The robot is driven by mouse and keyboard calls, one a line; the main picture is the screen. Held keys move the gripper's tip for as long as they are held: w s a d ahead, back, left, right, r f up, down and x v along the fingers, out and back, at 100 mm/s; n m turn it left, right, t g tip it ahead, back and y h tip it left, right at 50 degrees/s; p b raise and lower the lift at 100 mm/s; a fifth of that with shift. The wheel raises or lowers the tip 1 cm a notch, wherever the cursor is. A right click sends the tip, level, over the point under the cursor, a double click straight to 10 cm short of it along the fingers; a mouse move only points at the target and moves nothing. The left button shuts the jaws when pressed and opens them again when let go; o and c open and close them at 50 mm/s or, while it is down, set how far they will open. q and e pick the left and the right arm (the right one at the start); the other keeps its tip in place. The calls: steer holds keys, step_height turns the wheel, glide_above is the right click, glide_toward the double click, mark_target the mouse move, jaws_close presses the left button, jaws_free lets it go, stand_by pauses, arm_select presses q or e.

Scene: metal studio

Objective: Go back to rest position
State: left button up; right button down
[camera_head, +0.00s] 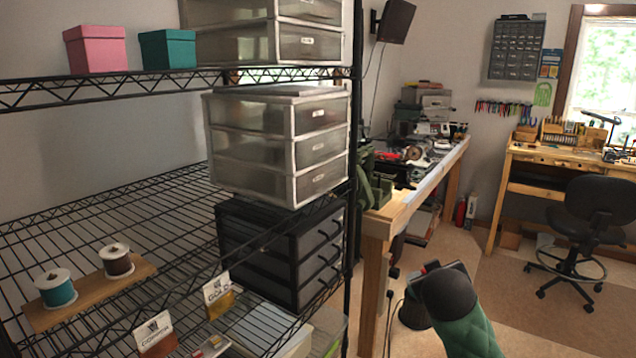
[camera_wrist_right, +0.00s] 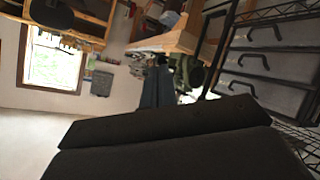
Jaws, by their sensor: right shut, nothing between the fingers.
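My right arm comes in at the lower right of the head view, with a green sleeve and a dark end. My right gripper (camera_wrist_right: 170,122) shows as a dark shape across the lower part of the right wrist view; it is shut with nothing in it. It is held in the open to the right of the shelf, apart from the stored items. My left gripper is not in view.
A black wire shelf (camera_head: 170,205) on the left holds spools, a pink box (camera_head: 95,48), a green box (camera_head: 167,48) and drawer units (camera_head: 280,145). A wooden workbench (camera_head: 400,212) stands behind my right arm. A black chair (camera_head: 590,212) is at the far right.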

steer(key=s+a+f+g+y, duration=0.2)
steer(key=s+a+f, duration=0.2)
steer(key=s+f, duration=0.5)
steer(key=s+a+f+g+y, duration=0.2)
steer(key=s+a+f+g, duration=0.1)
steer(key=s+f, duration=0.6)
steer(key=s+a+f+g, duration=0.1)
steer(key=s+f+g, duration=0.1)
steer(key=s+f, duration=0.7)
steer(key=s+a+f+m+g, duration=0.1)
steer(key=s+a+f+g, duration=0.1)
steer(key=s+f, duration=0.7)
steer(key=s+g, duration=0.1)
steer(key=s, duration=0.4)
steer(key=shift+s+a+y, duration=0.15)
steer(key=shift+a+y, duration=0.1)
steer(key=shift+y, duration=0.15)
